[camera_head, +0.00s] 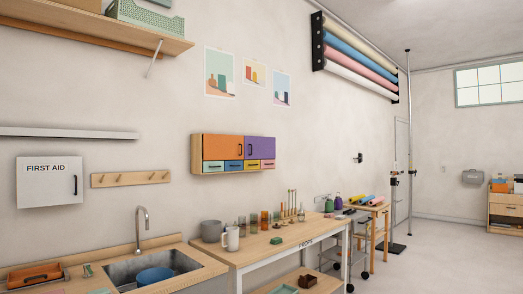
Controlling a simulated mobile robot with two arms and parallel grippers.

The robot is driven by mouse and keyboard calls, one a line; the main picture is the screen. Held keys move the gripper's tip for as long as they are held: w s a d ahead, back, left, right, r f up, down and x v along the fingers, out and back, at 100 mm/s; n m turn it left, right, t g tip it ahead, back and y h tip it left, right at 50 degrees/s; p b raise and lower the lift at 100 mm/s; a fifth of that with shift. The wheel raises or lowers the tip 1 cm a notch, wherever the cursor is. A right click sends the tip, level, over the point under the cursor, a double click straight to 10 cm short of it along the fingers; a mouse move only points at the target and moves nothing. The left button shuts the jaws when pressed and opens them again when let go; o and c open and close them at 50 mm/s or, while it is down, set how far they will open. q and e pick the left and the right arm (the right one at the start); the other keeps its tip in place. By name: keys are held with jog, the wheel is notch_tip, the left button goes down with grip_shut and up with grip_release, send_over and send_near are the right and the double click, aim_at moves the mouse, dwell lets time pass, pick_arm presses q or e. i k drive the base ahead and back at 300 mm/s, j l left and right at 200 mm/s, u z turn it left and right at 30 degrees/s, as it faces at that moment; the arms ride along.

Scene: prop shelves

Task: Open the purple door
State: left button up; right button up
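The purple door (260,147) is the right upper door of a small wooden wall cabinet (196,158). It looks shut, flush with the cabinet front, with a small dark handle near its left side. An orange door (222,147) is beside it on the left. Below them is a row of small coloured drawers, among them a blue one (234,166). The cabinet hangs on the wall above a wooden workbench. Neither of my grippers shows in the head view.
Below the cabinet, the workbench (262,262) holds a grey pot (211,231), a white pitcher (231,239), jars and bottles. A sink (125,272) with a tap is at lower left. A first aid box (48,181) hangs left. Open floor (440,262) lies at right.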

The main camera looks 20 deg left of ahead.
aim_at(256, 148)
jog(key=i+j+u, duration=0.1)
jog(key=i+u, duration=0.35)
jog(key=i, duration=0.6)
